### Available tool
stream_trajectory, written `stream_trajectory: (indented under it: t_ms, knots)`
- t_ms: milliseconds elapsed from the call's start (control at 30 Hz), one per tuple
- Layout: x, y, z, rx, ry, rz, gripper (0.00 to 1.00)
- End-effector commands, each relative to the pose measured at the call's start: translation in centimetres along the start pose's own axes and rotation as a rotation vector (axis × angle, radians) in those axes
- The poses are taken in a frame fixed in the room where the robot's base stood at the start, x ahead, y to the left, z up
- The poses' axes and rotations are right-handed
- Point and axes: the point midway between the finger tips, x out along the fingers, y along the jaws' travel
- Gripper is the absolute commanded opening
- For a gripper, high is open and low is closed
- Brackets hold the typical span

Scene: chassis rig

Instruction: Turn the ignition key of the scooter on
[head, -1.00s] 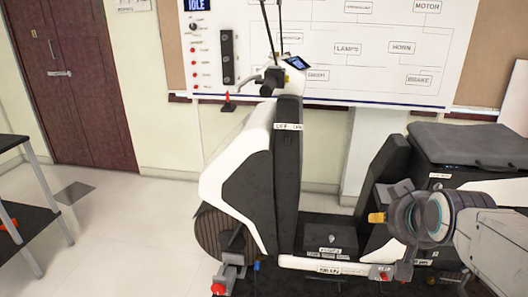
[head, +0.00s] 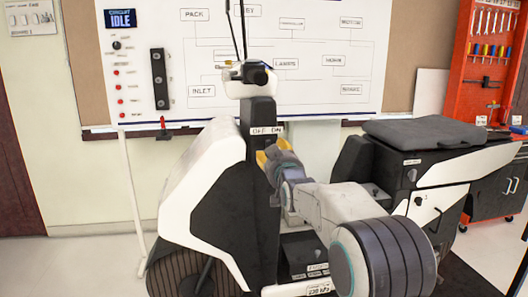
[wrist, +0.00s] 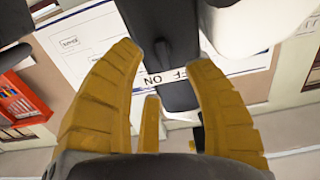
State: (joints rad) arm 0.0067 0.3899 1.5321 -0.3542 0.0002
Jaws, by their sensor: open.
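The white and black scooter (head: 215,185) stands in the middle of the head view, its handlebar end toward the board. An OFF ON label (head: 266,131) is on its dark front column. The label shows upside down in the wrist view (wrist: 166,78). A small dark shape (wrist: 163,50) beside the label may be the ignition key; I cannot tell for sure. My gripper (head: 268,157) is just below and right of the label in the head view. In the wrist view its yellow fingers (wrist: 165,56) are open on either side of the label, with nothing seen held.
The scooter's black seat (head: 435,133) is to the right of my arm. A whiteboard (head: 300,60) with labelled boxes and an IDLE display hangs behind. A red tool rack (head: 490,65) stands at the far right. Floor is clear at the left.

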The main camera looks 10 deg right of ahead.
Motion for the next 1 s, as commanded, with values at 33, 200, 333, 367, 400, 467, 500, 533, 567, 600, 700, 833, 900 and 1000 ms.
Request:
stream_trajectory:
  t_ms: [33,200,333,367,400,467,500,533,567,600,700,833,900,1000]
  knots:
    - [0.5,0.0,0.1,0.0,0.0,0.0,0.48]
    - [2.2,0.0,0.1,0.0,-0.002,0.0,0.48]
    - [3.4,0.0,0.1,0.0,-0.002,-0.001,0.48]
    - [3.7,0.0,0.2,0.0,-0.003,-0.001,0.48]
    - [4.0,0.0,0.1,0.0,-0.002,-0.001,0.48]
    - [4.5,0.0,0.0,0.0,-0.002,-0.001,0.48]
    - [4.8,-0.1,0.0,0.0,-0.004,-0.001,0.48]
    - [5.0,-0.1,0.0,0.0,-0.003,-0.001,0.48]
    - [5.2,-0.1,0.0,0.0,-0.003,-0.001,0.48]
    - [5.4,-0.1,0.0,0.0,-0.003,-0.001,0.48]
    - [5.8,-0.1,0.0,0.0,-0.003,-0.001,0.48]
    - [6.0,-0.1,0.0,0.0,-0.003,-0.001,0.48]
    - [6.1,-0.1,0.1,0.0,-0.003,-0.001,0.48]
    - [6.1,-0.1,0.1,0.0,-0.003,-0.001,0.48]
